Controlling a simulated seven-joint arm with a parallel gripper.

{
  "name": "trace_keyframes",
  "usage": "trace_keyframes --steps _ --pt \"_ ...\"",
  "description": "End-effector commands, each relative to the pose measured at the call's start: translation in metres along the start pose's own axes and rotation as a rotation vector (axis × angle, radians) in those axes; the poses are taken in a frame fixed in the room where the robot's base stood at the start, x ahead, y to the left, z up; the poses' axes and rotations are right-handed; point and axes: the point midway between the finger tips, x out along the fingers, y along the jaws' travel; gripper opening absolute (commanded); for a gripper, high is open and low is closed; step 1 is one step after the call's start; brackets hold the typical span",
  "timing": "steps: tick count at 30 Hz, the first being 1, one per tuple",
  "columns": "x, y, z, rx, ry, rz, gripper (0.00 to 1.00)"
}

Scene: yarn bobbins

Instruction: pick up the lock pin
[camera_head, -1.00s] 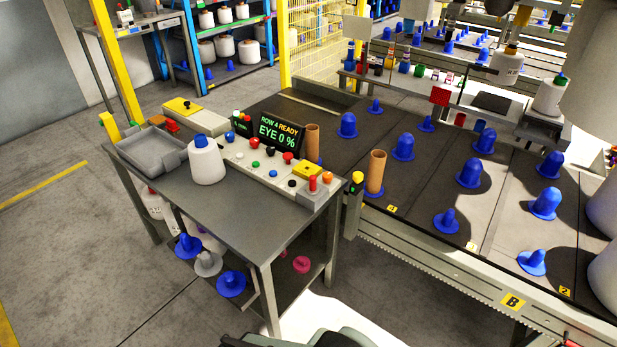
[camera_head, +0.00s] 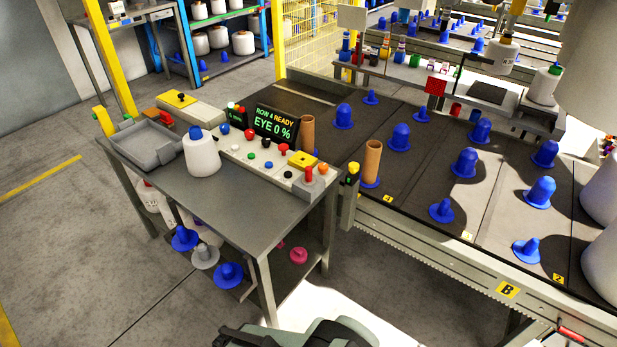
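I cannot say for certain which part is the lock pin. A small red upright knob (camera_head: 309,174) stands on a grey block at the right end of the control panel. A red rod-like piece (camera_head: 571,332) sits on the rail at the lower right edge of the picture. Nothing touches either of them. My gripper's fingers are not visible. Only a dark rounded part of my own body shows at the bottom middle.
The grey table (camera_head: 235,212) holds a white cone bobbin (camera_head: 201,156), a grey tray (camera_head: 152,147) and a button panel (camera_head: 262,156). A display (camera_head: 275,125) reads "ROW 4 READY, EYE 0 %". A brown tube (camera_head: 371,160) and blue pegs stand on the dark deck (camera_head: 405,175) at right.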

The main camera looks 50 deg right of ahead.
Motion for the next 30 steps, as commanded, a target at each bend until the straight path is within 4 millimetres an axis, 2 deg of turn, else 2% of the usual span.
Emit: trace_keyframes --steps 2,20,26,30 --pt "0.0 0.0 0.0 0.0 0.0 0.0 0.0" --pt "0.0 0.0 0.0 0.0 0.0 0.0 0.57" --pt "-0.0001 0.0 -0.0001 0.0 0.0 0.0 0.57" --pt "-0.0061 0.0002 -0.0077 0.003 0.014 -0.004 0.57"
